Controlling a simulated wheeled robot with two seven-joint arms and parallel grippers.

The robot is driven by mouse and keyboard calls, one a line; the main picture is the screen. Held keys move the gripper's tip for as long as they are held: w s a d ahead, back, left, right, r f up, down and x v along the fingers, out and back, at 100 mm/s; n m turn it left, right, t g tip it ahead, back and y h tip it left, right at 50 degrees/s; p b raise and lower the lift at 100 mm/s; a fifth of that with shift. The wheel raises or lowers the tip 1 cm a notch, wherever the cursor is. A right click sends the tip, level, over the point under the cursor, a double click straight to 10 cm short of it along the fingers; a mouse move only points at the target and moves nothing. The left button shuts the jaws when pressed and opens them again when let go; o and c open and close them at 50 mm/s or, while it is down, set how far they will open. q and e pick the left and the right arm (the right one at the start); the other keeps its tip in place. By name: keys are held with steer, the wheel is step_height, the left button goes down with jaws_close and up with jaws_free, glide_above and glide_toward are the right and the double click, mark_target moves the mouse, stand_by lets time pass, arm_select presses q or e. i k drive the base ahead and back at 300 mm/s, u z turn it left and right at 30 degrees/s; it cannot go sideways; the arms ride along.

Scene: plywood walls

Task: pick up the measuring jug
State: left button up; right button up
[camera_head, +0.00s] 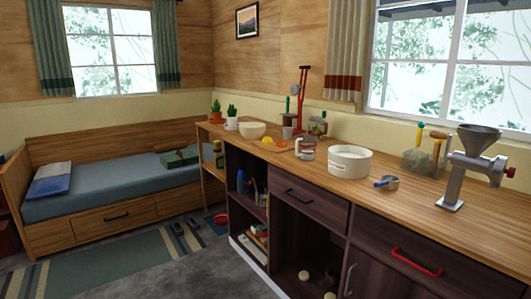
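A small clear measuring jug with red markings (305,149) stands upright on the wooden countertop (420,208). It is just left of a round white container (349,163) and near the counter's front edge. Neither of my grippers is in view. Nothing is seen touching the jug.
A metal scoop with a blue handle (387,183) and a grinder (464,170) are on the right part of the counter. A cream bowl (252,130), yellow and orange items and potted plants stand left. A red drawer handle (415,262) sticks out at the front.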

mark_target(307, 140)
steer(key=u, duration=2.6)
steer(key=i, duration=0.1)
steer(key=z, duration=2.25)
steer(key=i, duration=1.7)
steer(key=z, duration=1.05)
